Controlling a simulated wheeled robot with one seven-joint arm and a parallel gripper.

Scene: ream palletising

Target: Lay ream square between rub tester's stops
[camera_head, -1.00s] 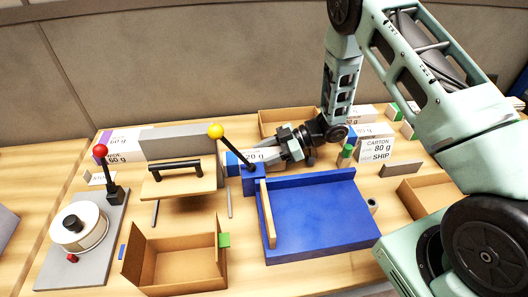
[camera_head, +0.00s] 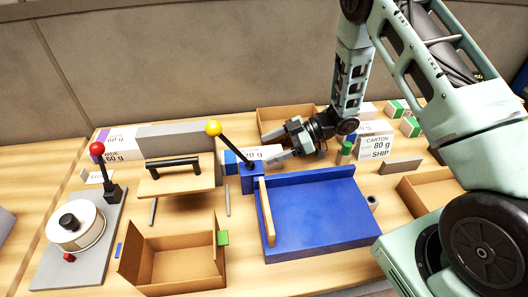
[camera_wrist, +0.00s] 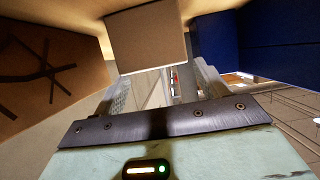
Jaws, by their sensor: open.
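A white ream with a blue band and a "20 g" label (camera_head: 262,153) lies behind the blue lever device, partly hidden by its lever post and my gripper. My gripper (camera_head: 274,146) is open at the ream's right end, with no ream between its fingers. In the wrist view the fingers (camera_wrist: 163,88) are spread, and a beige block (camera_wrist: 148,38) shows beyond them. A wooden plate with a black handle (camera_head: 176,178) stands left of centre, with thin grey bars (camera_head: 228,200) near it. I cannot tell for certain that this is the rub tester.
The blue lever device (camera_head: 318,215) fills the centre right. An open carton (camera_head: 178,262) stands in front, another (camera_head: 284,121) behind my gripper. A drum device (camera_head: 76,226) is at left.

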